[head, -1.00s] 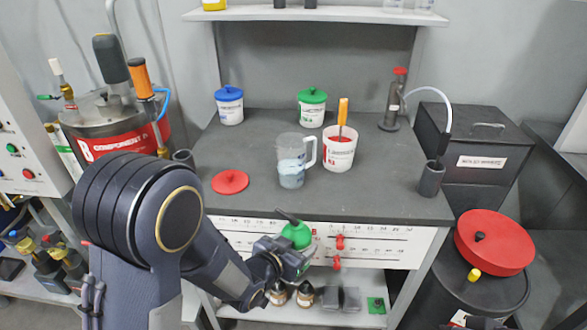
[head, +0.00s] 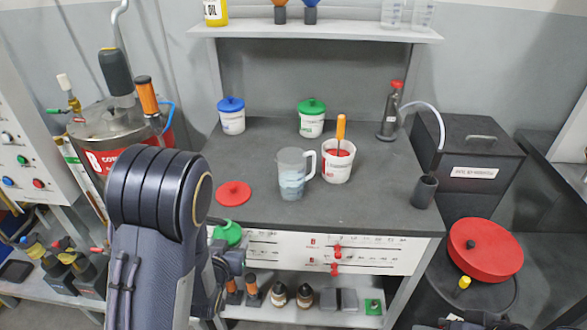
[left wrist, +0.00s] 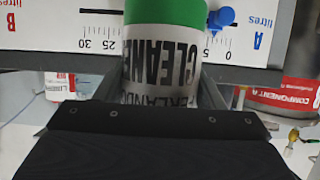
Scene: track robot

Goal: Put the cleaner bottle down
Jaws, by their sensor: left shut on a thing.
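The cleaner bottle is white with a green top and black "CLEANER" lettering; its label fills the middle of the left wrist view (left wrist: 165,65). In the head view its green top (head: 228,233) shows at the front left edge of the workbench. My left gripper (left wrist: 160,90) is shut on the bottle, one finger on each side of it. In the head view the gripper (head: 230,262) is mostly hidden behind my arm. The bottle is in front of the bench's white scale panel, and its base is hidden.
The grey workbench (head: 350,205) carries a red lid (head: 233,194), a clear jug (head: 292,173), a red-and-white tub (head: 338,163) and lidded tubs. The lower shelf (head: 290,313) holds several small bottles and blocks. Red sliders (head: 336,252) stick out of the front panel.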

